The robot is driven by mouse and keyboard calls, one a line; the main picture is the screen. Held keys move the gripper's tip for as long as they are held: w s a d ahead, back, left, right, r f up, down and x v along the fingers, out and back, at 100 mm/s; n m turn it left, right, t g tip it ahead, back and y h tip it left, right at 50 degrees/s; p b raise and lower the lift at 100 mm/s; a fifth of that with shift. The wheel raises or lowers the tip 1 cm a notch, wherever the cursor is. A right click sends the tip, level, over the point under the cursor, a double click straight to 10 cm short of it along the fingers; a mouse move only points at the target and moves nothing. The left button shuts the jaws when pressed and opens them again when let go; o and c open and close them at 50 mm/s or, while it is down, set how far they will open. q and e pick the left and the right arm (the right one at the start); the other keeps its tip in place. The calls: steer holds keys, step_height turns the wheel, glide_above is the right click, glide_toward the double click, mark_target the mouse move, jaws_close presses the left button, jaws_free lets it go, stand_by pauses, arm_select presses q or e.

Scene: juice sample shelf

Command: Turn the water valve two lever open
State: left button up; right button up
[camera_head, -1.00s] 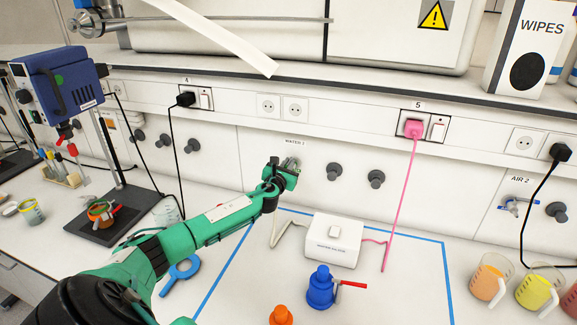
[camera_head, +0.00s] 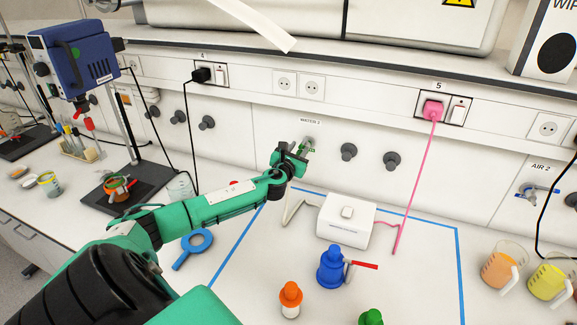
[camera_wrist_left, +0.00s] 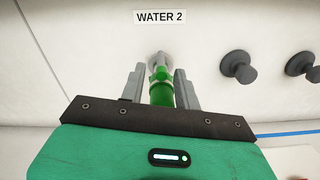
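The water valve two sits on the white wall panel under the "WATER 2" label (camera_wrist_left: 161,17). In the left wrist view its green lever (camera_wrist_left: 161,90) stands between my two grey fingers, with the valve's pale metal mount just above it. My left gripper (camera_wrist_left: 161,88) has its fingers close along both sides of the lever, with no clear gap, and looks shut on it. In the head view my left gripper (camera_head: 298,155) reaches the wall and partly hides the valve. My right gripper is not in view.
Dark grey knobs (camera_head: 348,152) stick out of the wall right of the valve. A stirrer stand (camera_head: 122,187) is left of my arm.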

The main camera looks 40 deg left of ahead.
arm_select(q)
steer(key=b+v, duration=0.2)
steer(key=v, duration=0.7)
steer(key=shift+s, duration=0.25)
steer(key=shift+d, duration=0.15)
